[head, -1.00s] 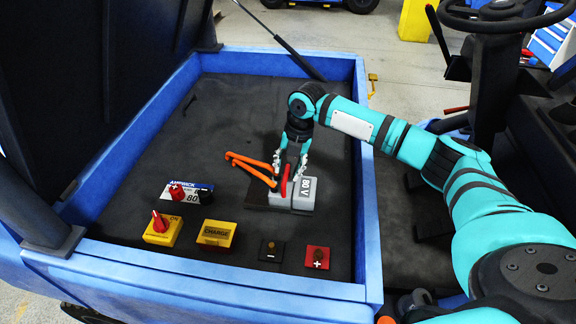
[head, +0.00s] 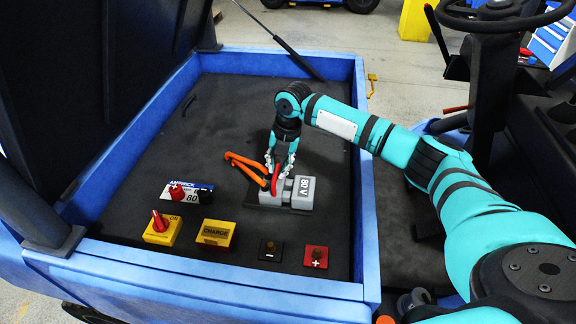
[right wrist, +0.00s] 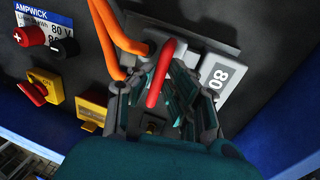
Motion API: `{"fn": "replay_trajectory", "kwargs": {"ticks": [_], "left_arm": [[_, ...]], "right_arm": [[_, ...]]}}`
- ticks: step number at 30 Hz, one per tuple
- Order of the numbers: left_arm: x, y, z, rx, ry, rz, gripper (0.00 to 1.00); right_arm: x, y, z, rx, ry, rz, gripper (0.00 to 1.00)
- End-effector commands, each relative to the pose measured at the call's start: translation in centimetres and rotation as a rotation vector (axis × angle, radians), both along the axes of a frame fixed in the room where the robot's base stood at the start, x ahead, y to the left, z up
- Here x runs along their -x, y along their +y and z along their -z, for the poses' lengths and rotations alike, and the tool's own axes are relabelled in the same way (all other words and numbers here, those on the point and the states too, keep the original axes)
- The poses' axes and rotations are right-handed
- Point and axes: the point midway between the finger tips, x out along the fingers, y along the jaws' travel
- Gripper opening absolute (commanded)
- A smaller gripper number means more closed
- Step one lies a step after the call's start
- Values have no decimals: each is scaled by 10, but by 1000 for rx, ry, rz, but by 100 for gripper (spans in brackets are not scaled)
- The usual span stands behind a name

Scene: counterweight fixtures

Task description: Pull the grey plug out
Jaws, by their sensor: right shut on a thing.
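The grey plug (head: 268,193) has a red handle (head: 276,180) and orange cables (head: 250,168) running from its left side. It sits at the left of the grey socket block (head: 303,192), which is marked 80 V. My right gripper (head: 279,172) comes down from above and is shut on the plug at its handle. In the right wrist view the red handle (right wrist: 163,72) stands between my fingers (right wrist: 163,110), and the socket (right wrist: 222,72) is at the right. My left gripper is not in view.
The blue-walled bay (head: 200,281) surrounds everything. The floor behind the plug is clear.

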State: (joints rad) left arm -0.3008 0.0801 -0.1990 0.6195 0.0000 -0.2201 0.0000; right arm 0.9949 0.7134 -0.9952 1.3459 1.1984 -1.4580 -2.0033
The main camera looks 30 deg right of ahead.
Motion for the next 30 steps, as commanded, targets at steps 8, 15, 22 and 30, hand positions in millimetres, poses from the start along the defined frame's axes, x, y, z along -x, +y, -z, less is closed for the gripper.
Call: {"fn": "replay_trajectory", "kwargs": {"ticks": [8, 15, 22, 30], "left_arm": [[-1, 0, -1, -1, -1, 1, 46], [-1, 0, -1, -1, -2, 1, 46], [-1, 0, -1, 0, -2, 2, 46], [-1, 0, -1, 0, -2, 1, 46]], "right_arm": [[-9, 13, -3, -6, -6, -1, 0], [-9, 12, -3, -6, -6, -1, 30], [-8, 12, -2, -4, -3, -1, 36], [-7, 8, -20, -4, -7, -1, 36]]}}
